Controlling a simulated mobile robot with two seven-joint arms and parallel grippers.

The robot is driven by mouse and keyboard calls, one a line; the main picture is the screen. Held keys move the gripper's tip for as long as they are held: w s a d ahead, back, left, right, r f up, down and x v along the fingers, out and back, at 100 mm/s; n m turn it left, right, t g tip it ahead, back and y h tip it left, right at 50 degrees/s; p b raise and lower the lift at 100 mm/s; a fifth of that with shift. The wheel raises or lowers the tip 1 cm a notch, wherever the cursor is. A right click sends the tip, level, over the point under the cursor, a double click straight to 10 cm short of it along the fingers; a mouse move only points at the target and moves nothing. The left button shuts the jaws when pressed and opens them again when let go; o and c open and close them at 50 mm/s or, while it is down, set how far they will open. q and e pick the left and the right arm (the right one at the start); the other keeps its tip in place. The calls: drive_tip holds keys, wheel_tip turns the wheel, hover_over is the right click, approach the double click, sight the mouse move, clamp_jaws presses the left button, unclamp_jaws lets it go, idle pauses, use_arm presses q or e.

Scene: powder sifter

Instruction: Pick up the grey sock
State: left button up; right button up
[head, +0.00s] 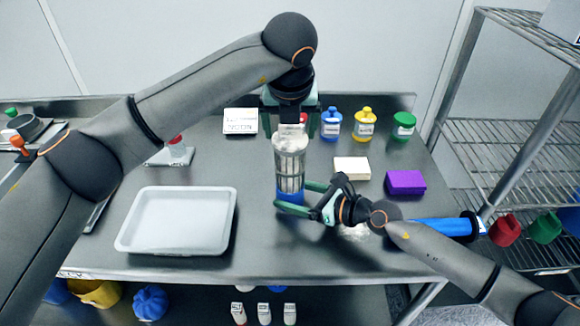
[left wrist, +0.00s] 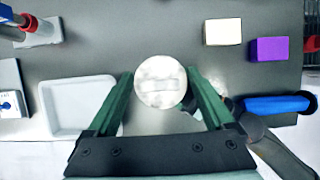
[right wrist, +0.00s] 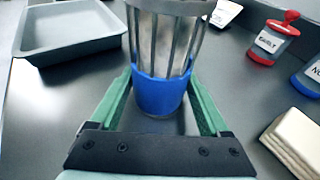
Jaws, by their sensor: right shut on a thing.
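I see no grey sock in any view. A clear ribbed cylinder (head: 290,160) with a blue base (head: 290,192) stands upright at the middle of the table; white powder shows at its top in the left wrist view (left wrist: 161,82). My right gripper (head: 305,197) is shut on the blue base, with one green finger on each side; the base also shows in the right wrist view (right wrist: 158,92). My left gripper (left wrist: 160,76) points down over the cylinder's top, its fingers spread on both sides of the round top. In the head view its fingers are mostly hidden.
A white tray (head: 180,249) lies to the left. Blue (head: 331,124), yellow (head: 364,123) and green (head: 403,126) containers stand at the back right. A white block (head: 352,168) and purple block (head: 405,182) lie right of the cylinder. A wire shelf (head: 515,150) stands at the right.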

use_arm(q)
clamp_jaws()
idle(0.3)
drive_tip(key=shift+r, duration=0.2)
wheel_tip(320, 180, up, 18)
drive_tip(key=s, duration=1.8)
drive_tip(key=shift+f, duration=0.15)
use_arm(e)
drive_tip(key=o, duration=0.8)
